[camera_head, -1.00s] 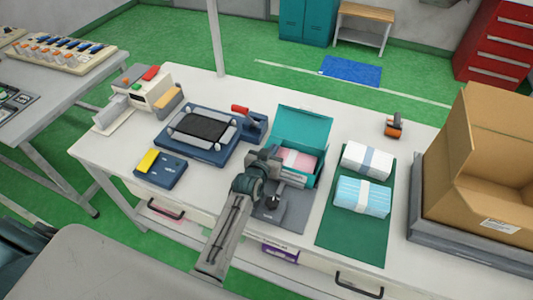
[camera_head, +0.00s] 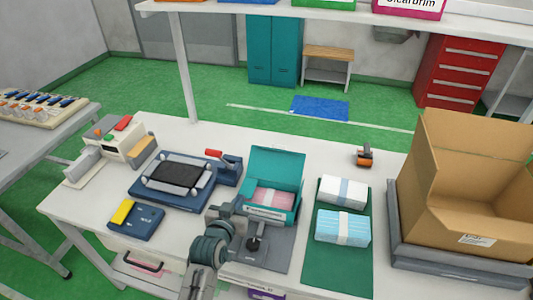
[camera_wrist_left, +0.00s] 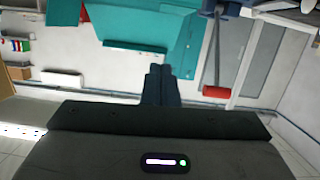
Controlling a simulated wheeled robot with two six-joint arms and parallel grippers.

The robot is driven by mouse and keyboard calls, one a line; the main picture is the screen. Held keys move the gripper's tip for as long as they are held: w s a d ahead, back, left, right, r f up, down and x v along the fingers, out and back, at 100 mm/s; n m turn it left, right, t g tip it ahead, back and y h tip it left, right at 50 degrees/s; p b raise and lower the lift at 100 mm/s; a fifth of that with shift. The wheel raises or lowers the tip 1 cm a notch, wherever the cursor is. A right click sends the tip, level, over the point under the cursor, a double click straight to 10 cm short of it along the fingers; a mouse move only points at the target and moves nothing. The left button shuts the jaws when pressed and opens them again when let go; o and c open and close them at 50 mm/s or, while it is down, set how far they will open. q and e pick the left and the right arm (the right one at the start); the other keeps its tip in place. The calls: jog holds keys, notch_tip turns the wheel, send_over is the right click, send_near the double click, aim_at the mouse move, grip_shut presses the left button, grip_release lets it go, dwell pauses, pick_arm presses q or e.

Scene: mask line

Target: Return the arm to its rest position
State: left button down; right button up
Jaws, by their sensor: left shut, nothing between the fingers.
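My left arm comes in from the bottom of the head view. A pink stack (camera_head: 270,198) lies in the box. How far the gripper is from the box front is hard to tell. My right gripper is in neither view.
A blue fixture (camera_head: 142,195) with a red-handled lever (camera_head: 213,154) stands left of the box. White (camera_head: 342,191) and light-blue (camera_head: 342,228) packs lie on a green mat (camera_head: 318,269) at right. A large cardboard box (camera_head: 445,180) stands farther right.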

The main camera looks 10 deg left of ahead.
pick_arm(q)
jog(key=s+a+f+g+y, duration=0.15)
jog(key=s+g, duration=0.25)
jog(key=s, duration=0.6)
jog(key=s+a+f+m+g, duration=0.1)
jog(key=s+a+f+g, duration=0.2)
jog(key=s, duration=0.6)
jog(key=s+a+f+g, duration=0.15)
jog(key=s+g, duration=0.25)
jog(key=s, duration=0.6)
jog(key=a+f+g+b, duration=0.1)
jog(key=a+f, duration=0.1)
jog(key=f, duration=1.5)
jog(key=a+f+g+b, duration=0.1)
jog(key=a+f+b, duration=0.1)
jog(key=f, duration=1.4)
jog(key=s+a+f+g+b, duration=0.1)
jog(key=s+f+b, duration=0.1)
jog(key=s+f, duration=1.7)
notch_tip(320, 180, down, 2)
jog(key=shift+f, duration=0.2)
